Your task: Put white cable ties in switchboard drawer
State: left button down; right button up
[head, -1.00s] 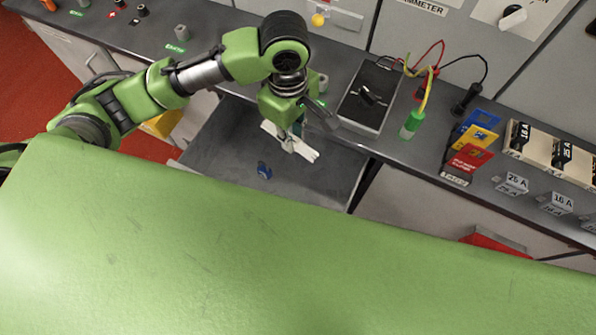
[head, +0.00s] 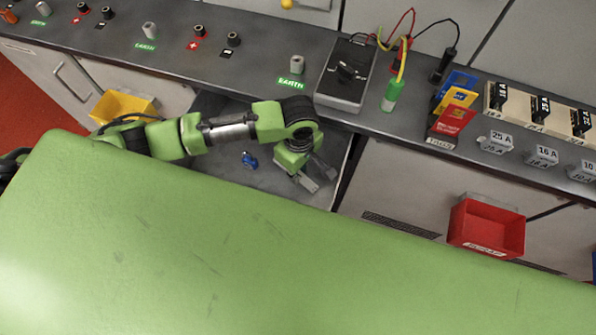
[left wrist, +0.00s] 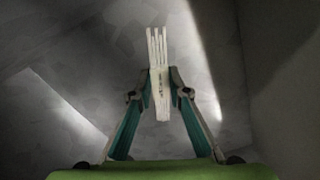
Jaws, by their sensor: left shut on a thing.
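My left gripper (head: 308,182) is over the front right part of the open grey drawer (head: 272,182) in the head view. In the left wrist view, the gripper (left wrist: 159,92) is shut on the white cable ties (left wrist: 157,48), a narrow pale bundle whose strands point away from the gripper. The drawer's grey floor lies behind them in that view; I cannot tell whether the ties touch it. In the head view my arm and the gripper mostly hide the ties. My right gripper is not in view.
A small blue object (head: 250,160) lies in the drawer. The switchboard ledge (head: 270,60) runs above, with a dark-topped box (head: 346,72), a green plug (head: 392,95) and coloured card boxes (head: 452,112). A red bin (head: 487,228) and yellow bin (head: 122,107) hang in front.

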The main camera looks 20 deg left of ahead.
pick_arm(q)
jog(key=shift+f, duration=0.7)
jog(key=c, duration=1.9)
grip_release()
jog(key=shift+f, duration=0.15)
notch_tip(320, 180, up, 12)
jog(key=shift+r+p, duration=0.2)
jog(key=shift+p, duration=0.2)
